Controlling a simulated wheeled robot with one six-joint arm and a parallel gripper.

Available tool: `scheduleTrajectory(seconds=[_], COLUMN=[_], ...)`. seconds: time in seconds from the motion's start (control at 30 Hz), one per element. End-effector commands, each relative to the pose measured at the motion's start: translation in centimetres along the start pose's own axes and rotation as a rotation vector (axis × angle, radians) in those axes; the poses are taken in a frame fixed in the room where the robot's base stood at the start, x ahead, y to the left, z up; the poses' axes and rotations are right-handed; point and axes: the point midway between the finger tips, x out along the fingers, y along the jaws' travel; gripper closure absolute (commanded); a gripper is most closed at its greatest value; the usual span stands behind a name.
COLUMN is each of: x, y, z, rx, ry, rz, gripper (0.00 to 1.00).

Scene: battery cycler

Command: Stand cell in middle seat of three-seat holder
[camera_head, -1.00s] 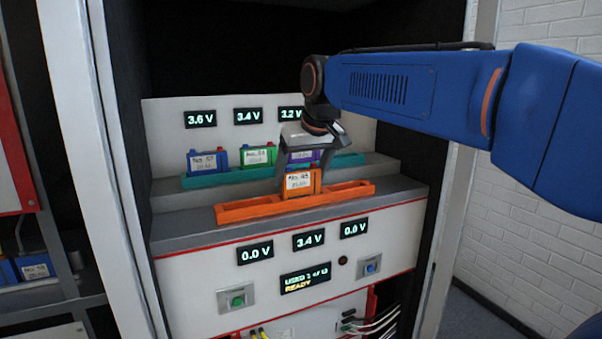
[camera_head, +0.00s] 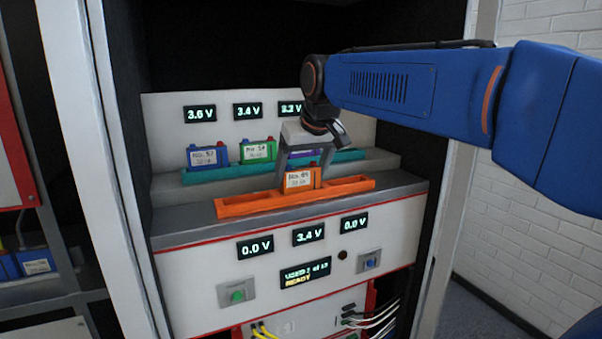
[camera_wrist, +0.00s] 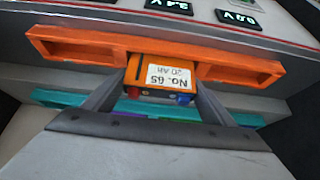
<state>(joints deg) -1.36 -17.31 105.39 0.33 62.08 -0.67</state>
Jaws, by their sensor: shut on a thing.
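An orange cell (camera_head: 299,180) with a white label stands upright in the middle seat of the orange three-seat holder (camera_head: 235,209). The seats to its left and right are empty. My gripper (camera_head: 301,172) comes down from above with its fingers on both sides of the cell, shut on it. In the wrist view the cell (camera_wrist: 160,73) shows its label, reading No. 65 upside down, between the two fingers (camera_wrist: 158,90), with the holder (camera_wrist: 80,48) around it. The cell's lower part is hidden by the holder's front wall.
Behind, on a higher step, a teal holder (camera_head: 200,176) bears a blue cell (camera_head: 208,157), a green cell (camera_head: 258,151) and a purple cell mostly hidden by my gripper. Displays below the orange holder read 0.0 V, 3.4 V (camera_head: 308,236) and 0.0 V. Cabinet walls stand at both sides.

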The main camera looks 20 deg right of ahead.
Motion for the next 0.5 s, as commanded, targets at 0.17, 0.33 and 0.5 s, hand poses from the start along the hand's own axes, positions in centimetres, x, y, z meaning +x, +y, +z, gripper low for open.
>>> scheduleTrajectory(seconds=[0.17, 0.33, 0.5], x=[-0.04, 0.01, -0.6], y=[0.0, 0.0, 0.0], z=[-0.03, 0.01, -0.06], rx=[0.0, 0.0, 0.0], ry=[0.001, 0.0, 0.002], rz=[0.0, 0.0, 0.0], gripper=[0.0, 0.0, 0.0])
